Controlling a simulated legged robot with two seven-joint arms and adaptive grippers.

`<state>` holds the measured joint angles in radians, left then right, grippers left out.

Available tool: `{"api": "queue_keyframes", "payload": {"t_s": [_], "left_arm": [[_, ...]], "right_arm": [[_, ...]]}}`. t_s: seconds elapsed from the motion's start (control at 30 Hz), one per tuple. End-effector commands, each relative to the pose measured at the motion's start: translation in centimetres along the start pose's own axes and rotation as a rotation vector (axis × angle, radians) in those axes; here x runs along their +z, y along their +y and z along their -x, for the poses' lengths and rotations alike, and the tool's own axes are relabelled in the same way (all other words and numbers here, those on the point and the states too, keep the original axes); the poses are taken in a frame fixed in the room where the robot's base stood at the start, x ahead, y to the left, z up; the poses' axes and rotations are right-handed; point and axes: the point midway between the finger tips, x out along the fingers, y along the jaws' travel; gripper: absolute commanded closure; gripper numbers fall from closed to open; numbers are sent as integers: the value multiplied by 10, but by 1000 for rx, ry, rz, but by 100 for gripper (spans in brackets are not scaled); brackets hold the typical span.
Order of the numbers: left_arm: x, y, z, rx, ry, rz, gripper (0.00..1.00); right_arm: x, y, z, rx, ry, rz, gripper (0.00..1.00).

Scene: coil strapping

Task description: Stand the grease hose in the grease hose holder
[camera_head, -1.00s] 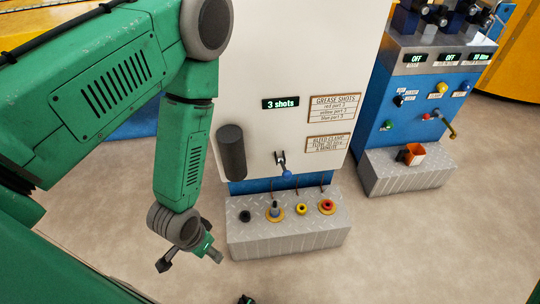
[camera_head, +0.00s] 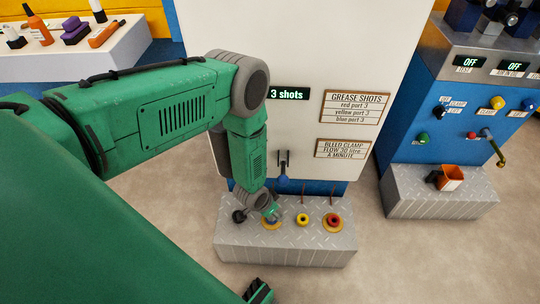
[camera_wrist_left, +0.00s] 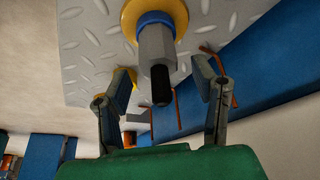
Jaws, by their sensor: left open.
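The grease hose (camera_wrist_left: 157,50) appears as a grey fitting with a black tip. It stands in the blue port, a blue collar on a yellow disc (camera_head: 270,225), on the grey tread-plate step. My left gripper (camera_wrist_left: 163,88) is open, its two fingers apart on either side of the hose's black end and not closed on it. In the head view my left gripper (camera_head: 257,212) is over the blue port and hides most of the hose.
On the step (camera_head: 290,250) the yellow port (camera_head: 302,220) and red port (camera_head: 333,222) stand to the right. A blue-knobbed lever (camera_head: 283,179) projects from the white panel above.

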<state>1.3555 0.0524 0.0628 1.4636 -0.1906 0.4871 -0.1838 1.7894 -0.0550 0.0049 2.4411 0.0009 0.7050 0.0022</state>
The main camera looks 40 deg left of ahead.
Motion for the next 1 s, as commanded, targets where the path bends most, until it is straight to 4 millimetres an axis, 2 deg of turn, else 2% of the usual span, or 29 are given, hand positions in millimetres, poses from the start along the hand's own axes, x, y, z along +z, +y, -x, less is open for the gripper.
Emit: {"api": "queue_keyframes", "payload": {"t_s": [0.13, 0.43, 0.5, 0.57, 0.6, 0.7, 0.73, 0.77, 0.8, 1.0], "left_arm": [[1, 0, -12, 0, -1, 0, 47], [0, 0, -13, 0, -1, 1, 47], [0, 0, -13, 0, -1, 1, 72], [0, 0, -13, 0, -1, 1, 93], [0, 0, -13, 0, -1, 1, 100], [1, 0, -13, 0, -2, 1, 100], [1, 0, -12, 0, -2, 1, 87], [1, 0, -12, 0, -2, 1, 97], [1, 0, -12, 0, -3, 1, 100], [2, 0, -12, 0, -4, 1, 100]], "right_arm": [[0, 0, -6, 0, 0, 0, 100], [0, 0, -6, 0, 0, 0, 100], [0, 0, -6, 0, 0, 0, 100], [0, 0, -6, 0, 0, 0, 100], [0, 0, -6, 0, 0, 0, 100], [0, 0, -6, 0, 0, 0, 100], [0, 0, -6, 0, 0, 0, 100], [0, 0, -6, 0, 0, 0, 100], [0, 0, -6, 0, 0, 0, 100], [0, 0, -5, 0, 0, -1, 100]]}}
